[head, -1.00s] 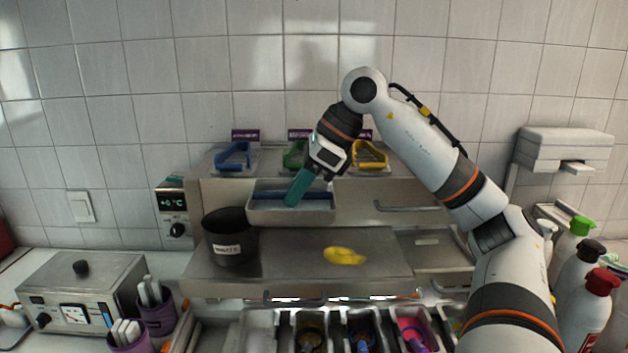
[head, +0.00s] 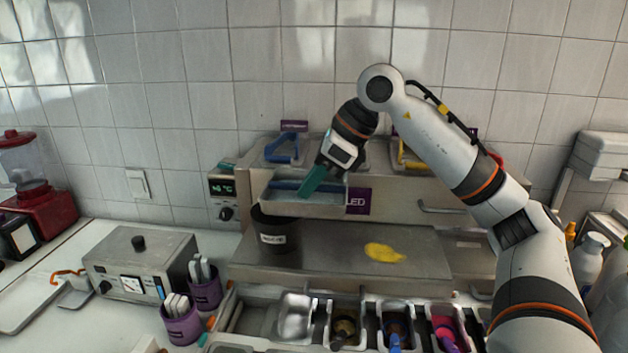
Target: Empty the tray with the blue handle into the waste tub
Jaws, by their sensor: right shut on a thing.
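My right gripper (head: 313,181), with teal fingers, is shut on the blue handle bar of a shallow grey metal tray (head: 290,207). The tray is in the air, its left part above the black waste tub (head: 278,240). It looks about level, with its near wall facing me. What lies in the tray cannot be made out. The tub stands upright on the left of the steel counter with a white label on its front; the tray hides part of its mouth. My left gripper is out of view.
Lids with blue (head: 282,148) and yellow (head: 408,160) handles lie on the shelf behind. A yellow blob (head: 384,252) lies on the steel counter, right of the tub. Several topping bins line the front. A steel box (head: 140,272) and purple cups (head: 205,291) stand left.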

